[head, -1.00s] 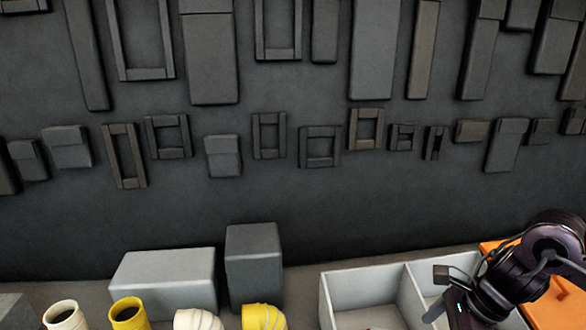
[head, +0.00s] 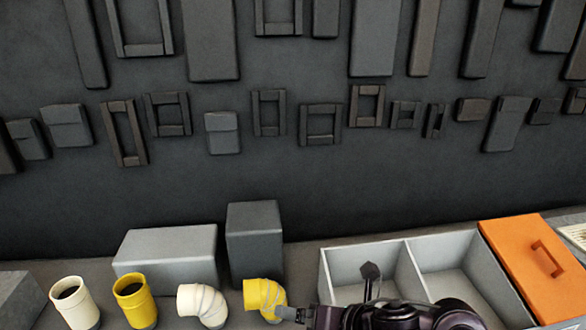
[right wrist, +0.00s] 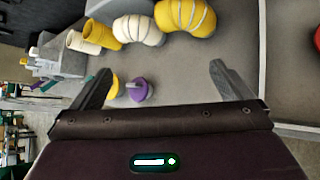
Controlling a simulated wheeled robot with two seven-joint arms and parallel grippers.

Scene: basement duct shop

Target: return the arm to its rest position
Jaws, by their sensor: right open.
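My right arm reaches in from the lower right in the head view, low over the front of the divided grey bin. My right gripper (right wrist: 160,82) is open, its two fingers spread with nothing between their tips. In the head view a grey fingertip of it shows close to the yellow elbow (head: 263,296); I cannot tell whether they touch. The yellow elbow also shows beyond the fingers in the right wrist view (right wrist: 185,14). My left gripper is in neither view.
A cream pipe (head: 75,303), yellow pipe (head: 134,302) and cream elbow (head: 203,304) stand left of the grey bin (head: 412,241). Grey blocks (head: 170,258) stand behind them. An orange lid (head: 535,268) lies right. Purple parts (right wrist: 138,90) show in the wrist view.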

